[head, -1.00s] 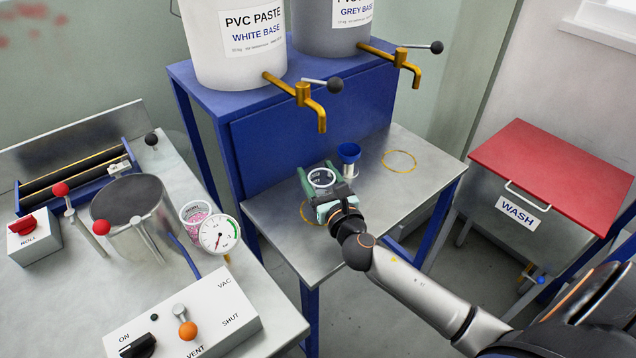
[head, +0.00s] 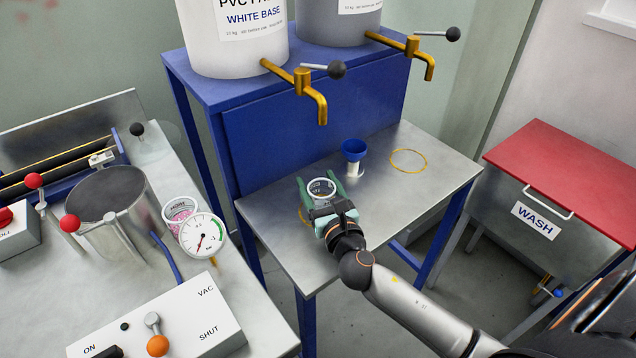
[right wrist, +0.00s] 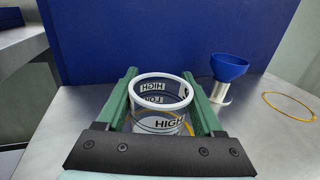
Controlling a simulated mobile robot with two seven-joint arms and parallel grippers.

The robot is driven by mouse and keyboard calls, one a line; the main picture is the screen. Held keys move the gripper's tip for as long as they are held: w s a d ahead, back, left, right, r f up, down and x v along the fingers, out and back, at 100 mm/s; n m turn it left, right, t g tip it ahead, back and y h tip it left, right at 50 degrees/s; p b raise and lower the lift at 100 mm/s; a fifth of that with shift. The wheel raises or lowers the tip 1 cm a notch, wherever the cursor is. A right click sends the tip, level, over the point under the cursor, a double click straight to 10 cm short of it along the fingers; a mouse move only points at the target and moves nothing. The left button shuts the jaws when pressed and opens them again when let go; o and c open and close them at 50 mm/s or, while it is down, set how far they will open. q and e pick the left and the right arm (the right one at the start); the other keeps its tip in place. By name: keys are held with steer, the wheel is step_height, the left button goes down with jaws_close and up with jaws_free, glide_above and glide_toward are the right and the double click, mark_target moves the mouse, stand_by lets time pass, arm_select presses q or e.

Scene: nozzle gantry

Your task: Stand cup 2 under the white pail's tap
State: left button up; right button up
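The white pail (head: 230,45), labelled WHITE BASE, stands on the blue stand, and its brass tap (head: 318,105) points down. A clear cup (head: 321,189) with a white rim and dark markings is below that tap, over the steel shelf; I take it as cup 2, though no number is legible. My right gripper (head: 319,180) has its green fingers against both sides of the cup, shut on it. In the right wrist view the cup (right wrist: 162,92) looks upright and empty. A yellow ring (head: 304,216) shows partly beneath. I cannot tell whether the cup touches the shelf. My left gripper is not in view.
A blue funnel (head: 353,148) on a pale holder stands close behind and right of the cup. A second yellow ring (head: 409,160) is bare under the grey pail's tap (head: 415,55). A bench with a gauge (head: 203,234) and a pink-filled cup (head: 181,212) is at left.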

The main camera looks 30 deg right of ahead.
steer(key=o, duration=0.4)
steer(key=shift+r, duration=0.15)
steer(key=s, duration=0.4)
steer(key=s+a, duration=0.1)
steer(key=s, duration=0.3)
steer(key=s+a, duration=0.1)
steer(key=s, duration=0.2)
steer(key=shift+s, duration=0.4)
